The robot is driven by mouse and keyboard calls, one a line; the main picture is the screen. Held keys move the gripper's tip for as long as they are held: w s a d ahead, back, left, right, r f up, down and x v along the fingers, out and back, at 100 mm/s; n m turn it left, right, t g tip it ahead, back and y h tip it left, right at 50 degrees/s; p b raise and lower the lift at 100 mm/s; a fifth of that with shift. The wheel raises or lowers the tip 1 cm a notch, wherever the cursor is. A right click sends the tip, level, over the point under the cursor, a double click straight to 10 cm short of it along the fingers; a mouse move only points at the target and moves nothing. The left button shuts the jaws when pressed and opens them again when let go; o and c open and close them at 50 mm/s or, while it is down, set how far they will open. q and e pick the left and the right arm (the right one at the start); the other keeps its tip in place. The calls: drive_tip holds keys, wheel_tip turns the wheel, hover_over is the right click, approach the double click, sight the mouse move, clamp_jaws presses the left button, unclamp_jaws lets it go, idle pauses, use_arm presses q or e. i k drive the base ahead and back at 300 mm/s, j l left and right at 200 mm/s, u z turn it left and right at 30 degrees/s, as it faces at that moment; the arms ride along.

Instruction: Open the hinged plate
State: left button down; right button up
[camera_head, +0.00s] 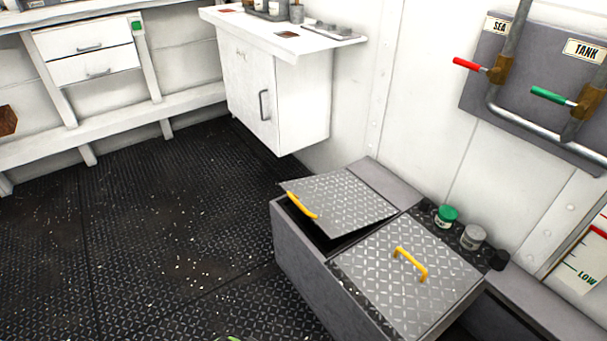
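The hinged plate (345,203) is a grey diamond-tread lid with a yellow handle (302,206) at its left edge. It covers the far part of a grey box (305,258) on the deck and is tilted partly up, with a dark gap under its near edge. A second tread plate (415,270) with a yellow handle (410,264) lies flat next to it on the same box. Neither of my grippers shows in this view, and nothing is seen touching either plate.
Jars with green (447,213) and grey (473,235) lids stand behind the plates. A wall panel (482,80) carries pipes with red and green levers. A white cabinet (262,95) stands behind. The dark tread floor (150,220) at left is clear. A small green sliver at the bottom edge is unclear.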

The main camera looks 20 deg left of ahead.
sight(339, 202)
drive_tip(key=i+j, duration=0.1)
drive_tip(key=j, duration=0.75)
drive_tip(key=i+j, duration=0.1)
drive_tip(key=j, duration=0.8)
drive_tip(key=z, duration=0.05)
